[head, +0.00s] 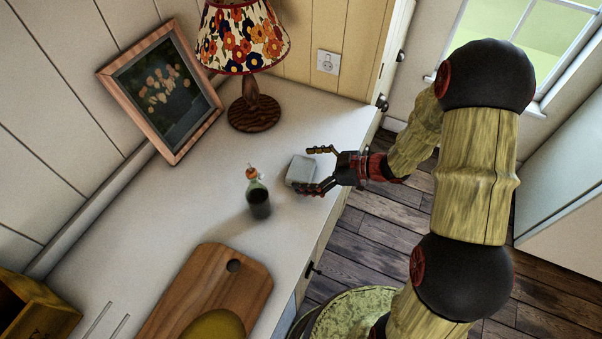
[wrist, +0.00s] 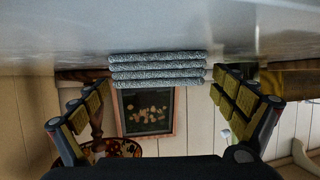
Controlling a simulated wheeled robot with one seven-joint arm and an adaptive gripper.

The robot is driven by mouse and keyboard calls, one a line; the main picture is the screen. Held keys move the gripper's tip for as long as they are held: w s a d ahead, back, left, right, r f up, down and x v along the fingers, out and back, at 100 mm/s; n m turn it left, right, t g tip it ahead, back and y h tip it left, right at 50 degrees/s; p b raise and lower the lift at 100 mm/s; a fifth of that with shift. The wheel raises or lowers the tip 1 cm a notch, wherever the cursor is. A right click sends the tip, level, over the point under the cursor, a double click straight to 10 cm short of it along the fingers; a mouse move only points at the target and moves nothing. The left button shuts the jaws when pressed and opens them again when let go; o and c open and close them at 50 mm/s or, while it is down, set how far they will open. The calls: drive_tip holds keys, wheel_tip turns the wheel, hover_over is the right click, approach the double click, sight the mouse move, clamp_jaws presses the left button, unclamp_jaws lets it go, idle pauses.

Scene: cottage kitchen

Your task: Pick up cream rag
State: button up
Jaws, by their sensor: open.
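The rag (head: 299,168) is a small folded cloth lying on the white counter near its right edge, pale grey in the head view. In the wrist view, which is upside down, the rag (wrist: 157,70) shows as several stacked, speckled grey layers. My gripper (head: 305,171) is open at the rag's right side, low over the counter. Its fingers reach toward the rag, one on the far side and one on the near side. In the wrist view the rag lies between and beyond the spread fingers (wrist: 160,92), with gaps on both sides.
A dark bottle with an orange top (head: 259,198) stands just left of the rag. A flowered lamp (head: 254,113) and a framed picture (head: 165,90) stand behind. A wooden cutting board (head: 225,283) lies nearer. The counter's edge drops off on the right.

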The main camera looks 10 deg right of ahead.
drive_tip(key=shift+w+a+f, duration=0.15)
drive_tip(key=shift+w+a, duration=0.05)
drive_tip(key=shift+a, duration=0.2)
drive_tip(key=shift+c, duration=0.4)
drive_tip(key=c, duration=1.1)
